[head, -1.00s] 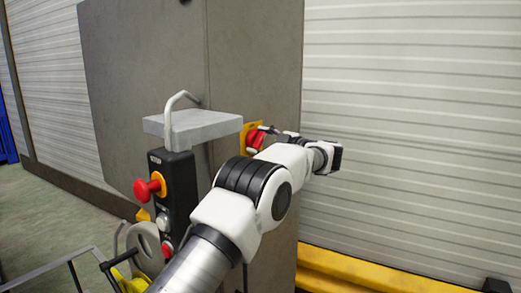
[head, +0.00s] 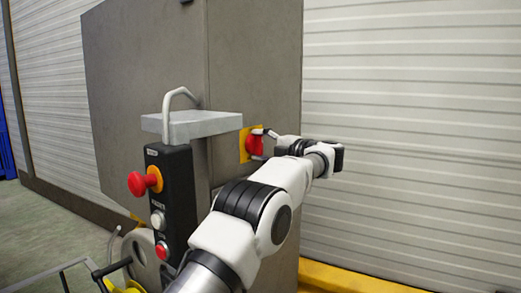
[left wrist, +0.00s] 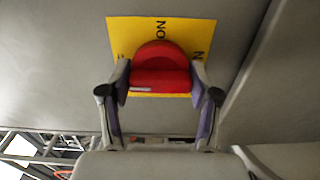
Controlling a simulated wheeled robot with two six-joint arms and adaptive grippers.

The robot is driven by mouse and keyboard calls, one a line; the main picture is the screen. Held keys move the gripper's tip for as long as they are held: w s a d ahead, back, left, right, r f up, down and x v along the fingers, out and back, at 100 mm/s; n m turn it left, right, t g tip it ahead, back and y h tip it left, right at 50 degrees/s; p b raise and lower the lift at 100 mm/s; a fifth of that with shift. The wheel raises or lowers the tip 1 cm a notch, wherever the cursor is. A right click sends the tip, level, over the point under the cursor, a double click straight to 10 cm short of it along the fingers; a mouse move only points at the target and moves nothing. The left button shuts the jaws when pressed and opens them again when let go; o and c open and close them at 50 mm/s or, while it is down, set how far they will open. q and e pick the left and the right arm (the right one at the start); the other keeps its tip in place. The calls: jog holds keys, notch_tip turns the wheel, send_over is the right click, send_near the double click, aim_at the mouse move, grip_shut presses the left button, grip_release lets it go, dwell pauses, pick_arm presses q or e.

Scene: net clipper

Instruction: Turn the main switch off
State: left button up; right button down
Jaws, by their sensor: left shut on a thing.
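The main switch is a red knob (head: 255,145) on a yellow plate (head: 243,152), on the grey cabinet's side in the head view. In the left wrist view the red knob (left wrist: 160,72) sits in front of the yellow plate (left wrist: 190,34), which carries dark lettering, partly hidden. My left gripper (left wrist: 160,88) is shut on the knob, with one finger on each side of it. In the head view my left gripper (head: 264,143) reaches the knob from the right. The switch's exact angle is hard to read. My right gripper is not in view.
A black control box (head: 172,200) with a red stop button (head: 138,184) and smaller buttons stands left of my arm. A grey shelf (head: 192,125) with a bent metal handle (head: 180,98) juts out above it. A yellow rail (head: 365,279) runs low along the shutter wall.

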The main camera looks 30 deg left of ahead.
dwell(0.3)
pick_arm(q)
jog(key=o, duration=1.2)
jog(key=shift+a, duration=0.1)
jog(key=shift+c, duration=0.2)
jog(key=s+d, duration=0.1)
jog(key=d, duration=1.1)
